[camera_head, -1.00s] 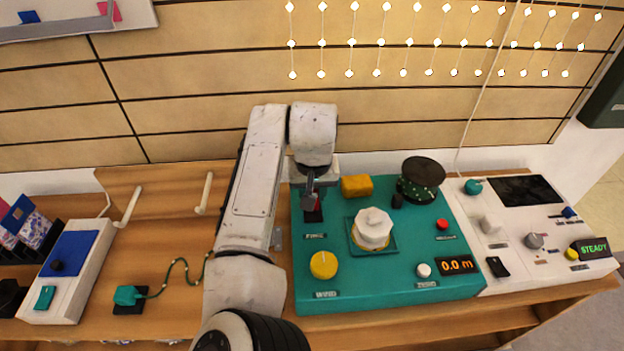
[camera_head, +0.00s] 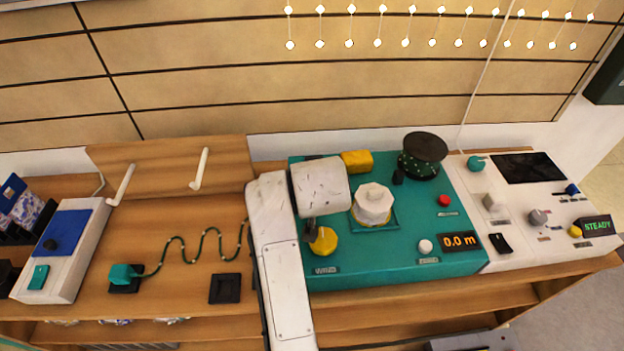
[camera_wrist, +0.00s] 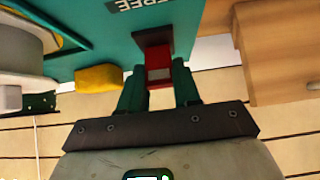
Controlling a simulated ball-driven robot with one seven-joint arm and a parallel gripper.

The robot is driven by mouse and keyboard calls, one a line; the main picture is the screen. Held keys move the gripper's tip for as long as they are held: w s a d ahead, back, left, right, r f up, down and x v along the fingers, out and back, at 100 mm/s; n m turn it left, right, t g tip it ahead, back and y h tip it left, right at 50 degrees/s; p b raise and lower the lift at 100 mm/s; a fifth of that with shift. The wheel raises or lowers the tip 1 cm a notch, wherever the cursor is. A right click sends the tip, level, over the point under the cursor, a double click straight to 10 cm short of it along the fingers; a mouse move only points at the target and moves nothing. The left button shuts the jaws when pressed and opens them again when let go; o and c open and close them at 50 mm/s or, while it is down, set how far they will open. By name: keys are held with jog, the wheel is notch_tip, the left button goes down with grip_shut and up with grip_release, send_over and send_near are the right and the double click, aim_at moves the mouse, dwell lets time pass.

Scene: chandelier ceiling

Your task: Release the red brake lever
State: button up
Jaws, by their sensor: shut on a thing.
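The red brake lever (camera_wrist: 158,52) shows in the wrist view, rising from the teal console. My gripper (camera_wrist: 160,88) is shut on it, with dark green fingers on both sides of the red handle. A label reading FREE (camera_wrist: 140,4) is on the teal face close to the lever, at the top edge of the wrist view. In the head view my arm covers the lever, the label and the fingertips. The teal console (camera_head: 390,262) stands on the wooden bench.
A yellow knob (camera_head: 323,241) is close beside my arm. A white knob (camera_head: 373,203), yellow block (camera_head: 356,161) and dark drum (camera_head: 423,155) stand on the console. A white panel (camera_head: 520,225) adjoins it. A wavy green cord (camera_head: 190,250) lies left.

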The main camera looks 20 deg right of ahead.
jog(key=shift+f, duration=0.1)
dwell(0.3)
jog(key=o, duration=1.1)
jog(key=shift+c, duration=0.2)
jog(key=p+v, duration=0.1)
jog(key=v, duration=1)
jog(key=shift+f, duration=0.15)
